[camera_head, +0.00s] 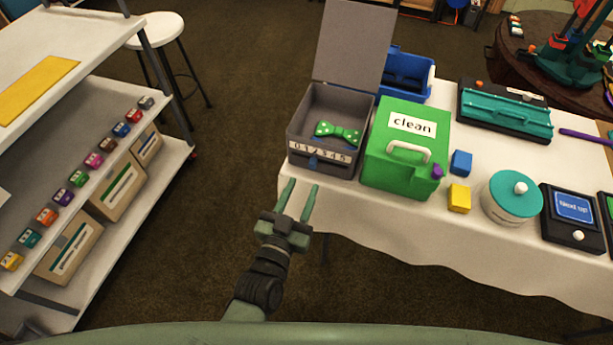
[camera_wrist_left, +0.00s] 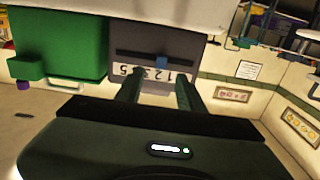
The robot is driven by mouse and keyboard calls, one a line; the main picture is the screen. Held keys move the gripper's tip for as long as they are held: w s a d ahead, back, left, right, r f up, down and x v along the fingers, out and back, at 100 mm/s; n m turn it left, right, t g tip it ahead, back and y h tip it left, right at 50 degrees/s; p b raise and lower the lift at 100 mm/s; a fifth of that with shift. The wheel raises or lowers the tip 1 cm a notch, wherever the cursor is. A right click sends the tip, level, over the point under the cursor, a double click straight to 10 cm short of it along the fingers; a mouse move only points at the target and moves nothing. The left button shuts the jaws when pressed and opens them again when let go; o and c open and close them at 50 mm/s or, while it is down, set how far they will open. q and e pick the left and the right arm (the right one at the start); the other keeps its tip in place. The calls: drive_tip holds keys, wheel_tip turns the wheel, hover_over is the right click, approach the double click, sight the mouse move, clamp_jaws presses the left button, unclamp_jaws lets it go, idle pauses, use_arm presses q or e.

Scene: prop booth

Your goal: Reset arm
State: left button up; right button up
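My left gripper (camera_head: 298,205) is in front of the table edge, just below the grey box (camera_head: 299,133). Its two green fingers are spread apart with nothing between them. In the left wrist view the fingers of my left gripper (camera_wrist_left: 160,88) point toward the front of the grey box (camera_wrist_left: 150,44), which shows a numbered strip and a blue slider. The image there looks upside down. The grey box stands with its lid up and holds a green polka-dot bow tie (camera_head: 338,132). I cannot tell whether the fingers touch the box. My right gripper is not in view.
On the white-clothed table (camera_head: 420,228) stand a green "clean" box (camera_head: 398,173), a yellow block (camera_head: 459,198), a blue block (camera_head: 461,162), a teal-lidded pot (camera_head: 512,195) and a dark panel (camera_head: 572,216). A shelf (camera_head: 90,240) is at left. Open floor (camera_head: 228,120) lies between.

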use_arm(q)
drive_tip(key=shift+v, duration=0.8)
drive_tip(key=s+a+f+g+y, duration=0.1)
drive_tip(key=s+a+f+g, duration=0.2)
drive_tip(key=f, duration=0.8)
drive_tip(key=s+a+f+g+y, duration=0.1)
drive_tip(key=s+a+f+g, duration=0.3)
drive_tip(key=f, duration=0.7)
drive_tip(key=s+f+g+y, duration=0.15)
drive_tip(key=s+f, duration=0.35)
drive_tip(key=f, duration=0.6)
drive_tip(key=s+a+f+g, duration=0.2)
drive_tip(key=s+a+f, duration=0.2)
drive_tip(key=s, duration=0.4)
drive_tip(key=s+a+f+g+y, duration=0.1)
drive_tip(key=s+a+f+g, duration=0.2)
drive_tip(key=s+a+f, duration=0.2)
drive_tip(key=s+a+f+n+g+y, duration=0.1)
drive_tip(key=s+a+f, duration=0.4)
drive_tip(key=s, duration=0.6)
drive_tip(key=shift+s+g, duration=0.25)
drive_tip(key=shift+g, duration=0.6)
drive_tip(key=shift+d+f, duration=0.1)
